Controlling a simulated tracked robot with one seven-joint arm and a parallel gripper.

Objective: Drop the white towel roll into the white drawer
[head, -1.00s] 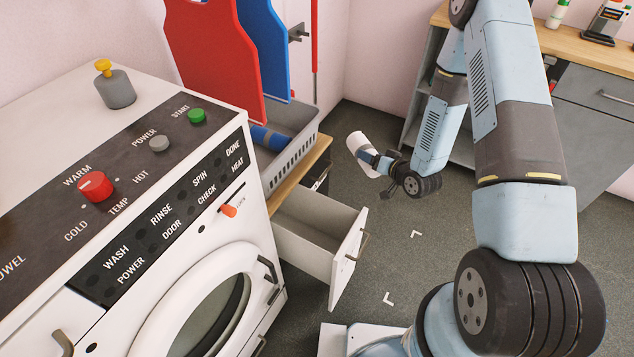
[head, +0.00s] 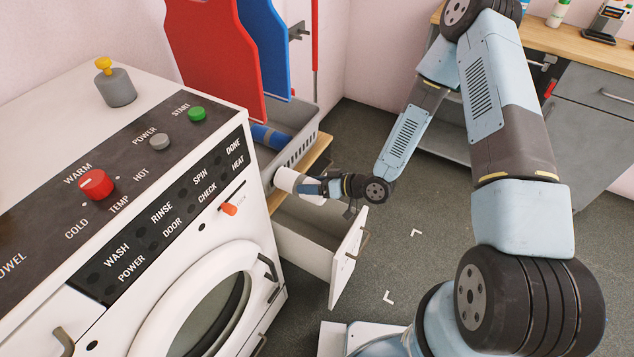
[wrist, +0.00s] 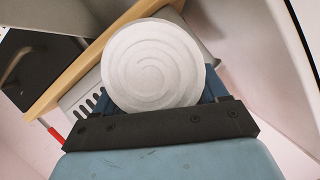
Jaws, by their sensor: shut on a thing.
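The white towel roll (head: 297,185) is held in my gripper (head: 312,187), whose jaws are shut on it. In the head view the roll appears over the back part of the open white drawer (head: 349,258), near the wooden top's edge. In the wrist view the roll's spiral end (wrist: 152,66) faces the camera and hides most of the fingers. The drawer is pulled out, and the visible part of its inside (head: 305,243) looks empty. The roll and gripper cover its back part.
A grey basket (head: 296,145) with a blue roll (head: 268,137) stands on the wooden top (head: 318,150) above the drawer. The white washing machine (head: 262,220) is close on the left. Red (head: 217,55) and blue (head: 262,45) boards stand behind. Floor to the right is open.

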